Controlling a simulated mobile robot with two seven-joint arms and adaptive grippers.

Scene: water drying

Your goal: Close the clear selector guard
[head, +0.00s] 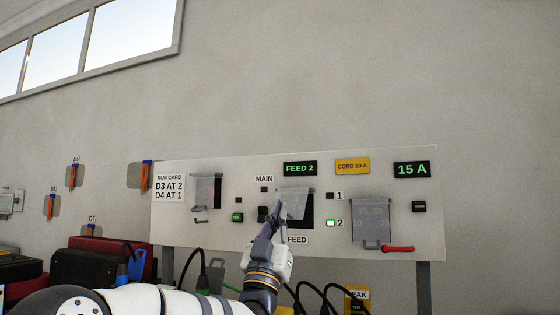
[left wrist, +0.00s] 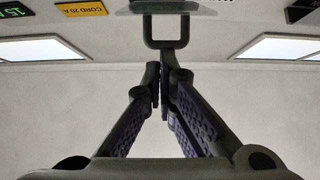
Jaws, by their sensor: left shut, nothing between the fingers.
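The clear selector guard (head: 298,197) is a see-through flap over the dark FEED opening in the middle of the wall panel. It appears tilted out from the panel; its exact angle is hard to judge. My left gripper (head: 279,207) is in front of its left part, covering some of the opening. In the left wrist view, the guard's dark loop handle (left wrist: 167,44) is just beyond the fingertips. My left gripper (left wrist: 158,82) is shut and empty there, and I cannot tell whether it touches the handle. My right gripper is out of view.
The white panel (head: 340,170) has another clear guard (head: 372,215) at right, hanging down, above a red lever (head: 398,249). A smaller guard (head: 205,188) is at left. The FEED 2 display (head: 300,168) is lit above. Black cables (head: 320,292) hang below the panel.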

